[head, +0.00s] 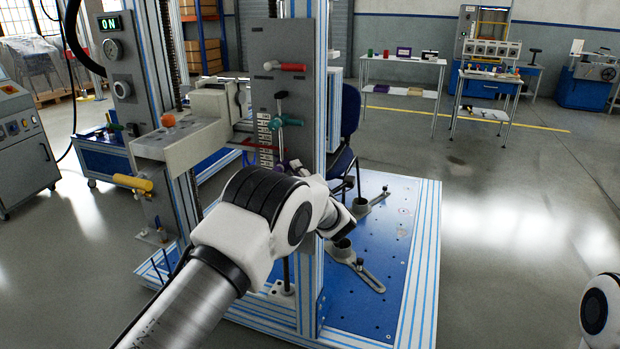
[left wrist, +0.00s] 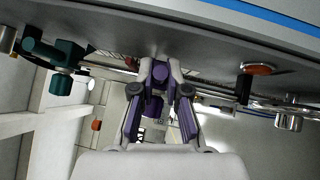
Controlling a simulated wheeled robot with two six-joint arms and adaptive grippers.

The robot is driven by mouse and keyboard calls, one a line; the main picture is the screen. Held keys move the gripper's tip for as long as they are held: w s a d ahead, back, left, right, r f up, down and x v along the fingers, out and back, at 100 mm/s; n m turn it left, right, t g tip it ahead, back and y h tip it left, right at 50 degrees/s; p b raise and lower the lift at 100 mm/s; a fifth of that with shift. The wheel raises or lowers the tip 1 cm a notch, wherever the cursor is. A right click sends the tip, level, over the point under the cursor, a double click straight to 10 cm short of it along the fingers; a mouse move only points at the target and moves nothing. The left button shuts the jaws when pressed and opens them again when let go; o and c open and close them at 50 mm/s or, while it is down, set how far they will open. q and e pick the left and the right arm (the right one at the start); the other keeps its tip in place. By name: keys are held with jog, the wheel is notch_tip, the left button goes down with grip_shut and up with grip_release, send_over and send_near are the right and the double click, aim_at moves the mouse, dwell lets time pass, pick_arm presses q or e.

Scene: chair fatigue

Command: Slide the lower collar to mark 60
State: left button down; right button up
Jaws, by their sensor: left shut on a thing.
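The lower collar with its purple handle (left wrist: 153,105) shows between the fingers of my left gripper (left wrist: 160,75) in the left wrist view. The gripper is shut on it. In the head view a little purple of the lower collar (head: 282,167) shows beside the white number scale (head: 264,140), low on the grey upright plate. My left gripper (head: 294,165) is there, mostly hidden by my wrist. The collar's exact mark is hidden or too small to read. The upper collar with a teal handle (head: 287,121) sits higher; it also shows in the left wrist view (left wrist: 62,58).
A red handle (head: 287,67) is above the teal one on the plate. A grey arm with an orange knob (head: 168,119) juts out at left.

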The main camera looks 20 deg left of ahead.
pick_arm(q)
jog(key=c, duration=1.2)
grip_release()
jog(key=v, duration=0.7)
jog(key=shift+s+d+f, duration=0.1)
jog(key=shift+s, duration=0.1)
